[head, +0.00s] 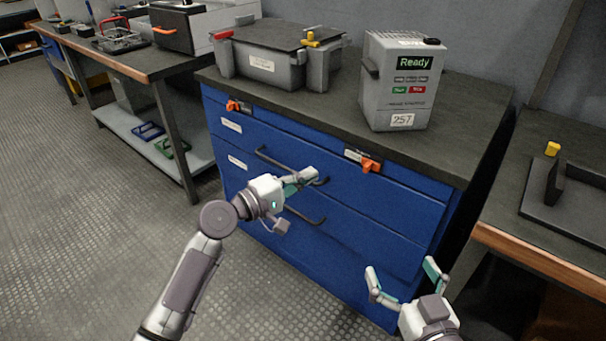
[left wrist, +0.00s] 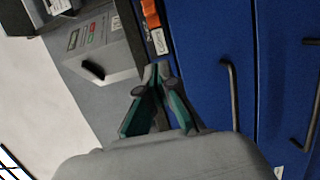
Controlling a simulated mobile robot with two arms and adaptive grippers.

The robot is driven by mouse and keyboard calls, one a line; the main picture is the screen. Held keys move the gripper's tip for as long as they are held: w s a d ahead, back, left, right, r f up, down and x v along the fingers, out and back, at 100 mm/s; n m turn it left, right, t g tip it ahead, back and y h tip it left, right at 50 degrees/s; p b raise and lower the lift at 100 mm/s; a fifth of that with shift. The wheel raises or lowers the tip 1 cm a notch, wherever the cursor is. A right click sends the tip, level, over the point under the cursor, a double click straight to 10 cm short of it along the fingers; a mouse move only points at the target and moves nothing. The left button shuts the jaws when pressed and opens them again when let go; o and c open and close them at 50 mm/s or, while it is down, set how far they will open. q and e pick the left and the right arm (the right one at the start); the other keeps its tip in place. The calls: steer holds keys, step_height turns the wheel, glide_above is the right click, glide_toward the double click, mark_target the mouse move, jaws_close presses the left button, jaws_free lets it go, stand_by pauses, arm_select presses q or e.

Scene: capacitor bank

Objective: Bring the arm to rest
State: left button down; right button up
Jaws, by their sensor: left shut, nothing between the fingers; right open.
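My left arm comes in from the left in the head view. Its gripper (head: 303,180) is shut and empty, in front of the blue drawer cabinet (head: 395,225), close to the dark handle of an upper drawer. I cannot tell whether it touches the handle. In the left wrist view the left gripper's fingertips (left wrist: 156,72) meet, with the blue cabinet front (left wrist: 200,70) to their right. My right gripper (head: 404,274) is open and empty, at the lower right in front of the cabinet's lower part.
On the cabinet top stand a grey box with terminals (head: 270,66) and a grey tester reading "Ready" (head: 402,85). Orange latches (head: 370,165) sit on the drawer fronts. A workbench (head: 560,210) is close on the right. Open floor (head: 90,200) lies to the left.

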arm_select(q)
steer(key=shift+s+a, duration=0.2)
steer(key=shift+a, duration=0.1)
arm_select(e)
steer(key=shift+f, duration=0.3)
